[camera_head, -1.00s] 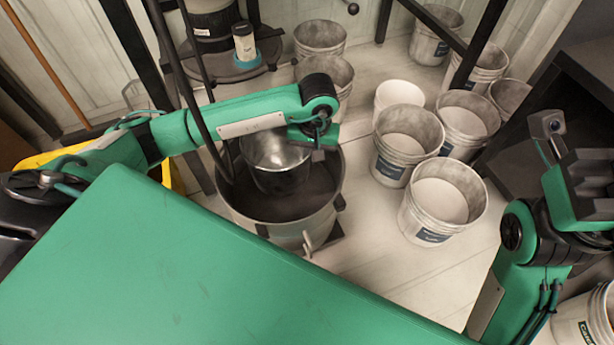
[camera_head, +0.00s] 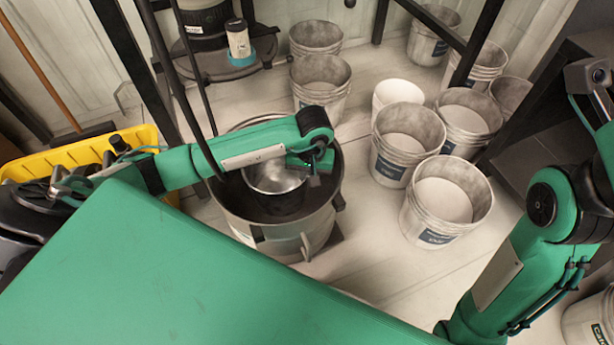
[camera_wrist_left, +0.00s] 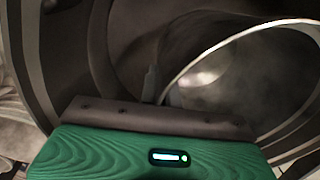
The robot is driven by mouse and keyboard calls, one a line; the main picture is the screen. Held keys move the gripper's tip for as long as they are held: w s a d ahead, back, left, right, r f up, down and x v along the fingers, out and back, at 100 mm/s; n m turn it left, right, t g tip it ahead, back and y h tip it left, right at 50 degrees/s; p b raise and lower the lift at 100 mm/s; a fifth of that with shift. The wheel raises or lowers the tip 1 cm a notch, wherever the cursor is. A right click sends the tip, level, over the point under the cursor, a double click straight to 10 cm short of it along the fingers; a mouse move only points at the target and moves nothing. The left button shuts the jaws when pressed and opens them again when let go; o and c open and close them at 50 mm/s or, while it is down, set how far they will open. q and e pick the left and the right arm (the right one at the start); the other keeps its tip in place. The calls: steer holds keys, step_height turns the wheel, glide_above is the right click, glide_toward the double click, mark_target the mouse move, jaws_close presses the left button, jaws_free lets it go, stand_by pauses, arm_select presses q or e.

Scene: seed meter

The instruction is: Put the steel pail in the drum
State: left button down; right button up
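The steel pail (camera_head: 276,174), a shiny metal bucket, is inside the mouth of the large grey drum (camera_head: 290,240) in the head view, towards its back. My left gripper (camera_head: 316,170) is over the drum at the pail's right rim and appears shut on it. In the left wrist view the pail's bright rim (camera_wrist_left: 215,45) curves beside a dark finger, with the drum wall (camera_wrist_left: 75,60) around it. The gripper's exact contact and the pail's underside are hidden. My right arm is at the right edge; its gripper is outside the picture.
Several pale buckets (camera_head: 440,205) stand on the floor right of the drum, and more (camera_head: 320,80) stand behind it. A yellow crate (camera_head: 85,155) is at the left. Dark frame posts rise behind the drum. Some floor in front of the buckets is clear.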

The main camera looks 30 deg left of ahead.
arm_select(q)
steer(key=shift+f, duration=0.15)
steer(key=c, duration=1.6)
jaws_free()
steer(key=shift+c, duration=0.2)
